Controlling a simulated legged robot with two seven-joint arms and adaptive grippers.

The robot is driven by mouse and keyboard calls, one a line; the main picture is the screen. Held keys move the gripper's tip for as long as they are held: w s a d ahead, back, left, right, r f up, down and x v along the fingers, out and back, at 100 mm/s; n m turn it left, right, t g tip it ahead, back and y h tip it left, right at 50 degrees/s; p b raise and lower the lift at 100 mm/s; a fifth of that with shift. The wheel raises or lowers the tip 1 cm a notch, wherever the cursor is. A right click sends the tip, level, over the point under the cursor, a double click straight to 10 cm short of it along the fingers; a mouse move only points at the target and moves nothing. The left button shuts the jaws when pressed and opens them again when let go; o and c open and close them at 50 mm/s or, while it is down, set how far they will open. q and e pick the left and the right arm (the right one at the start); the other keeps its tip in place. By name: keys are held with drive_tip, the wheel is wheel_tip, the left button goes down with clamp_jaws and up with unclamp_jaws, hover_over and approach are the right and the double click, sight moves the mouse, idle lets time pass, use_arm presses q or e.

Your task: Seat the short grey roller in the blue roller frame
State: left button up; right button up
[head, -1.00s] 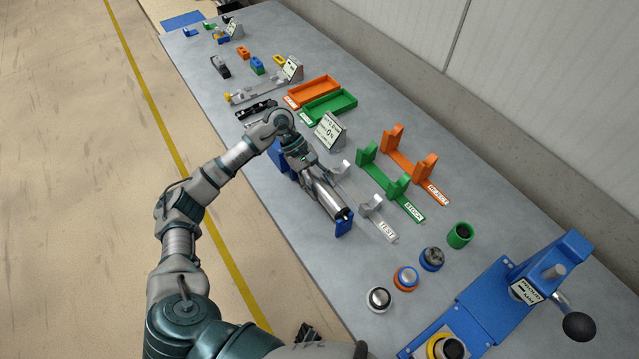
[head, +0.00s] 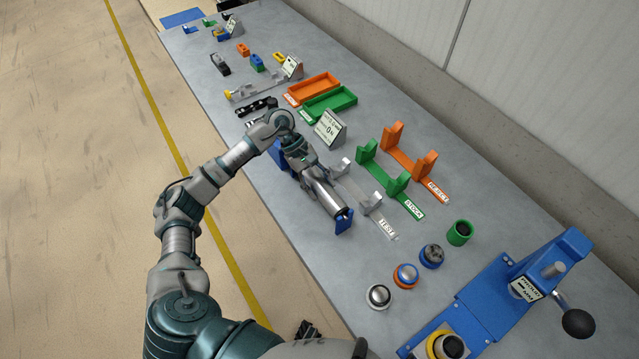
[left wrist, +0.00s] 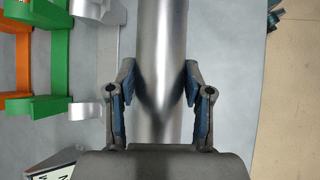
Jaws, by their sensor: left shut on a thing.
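The grey roller (head: 323,197) is a smooth metal cylinder. My left gripper (head: 308,171) is shut around it from above. In the left wrist view the roller (left wrist: 162,60) runs between the two fingers of the gripper (left wrist: 161,85). The blue roller frame (head: 343,221) lies beneath; its near end upright shows at the roller's near end, and another blue part shows behind the arm. The roller lies along the frame, but I cannot tell whether its ends rest in the uprights.
The grey TEST stand (head: 378,224) is just right of the frame, then the green STOCK stand (head: 403,196) and the orange stand (head: 430,186). Several round parts and a blue press (head: 500,300) stand at the near right. The bench's left edge is close.

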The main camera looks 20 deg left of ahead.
use_arm(q)
drive_tip(key=shift+f, duration=0.2)
drive_tip(key=o, duration=1.5)
drive_tip(key=v, duration=1.2)
drive_tip(key=shift+w, duration=0.1)
drive_tip(key=shift+f, duration=0.1)
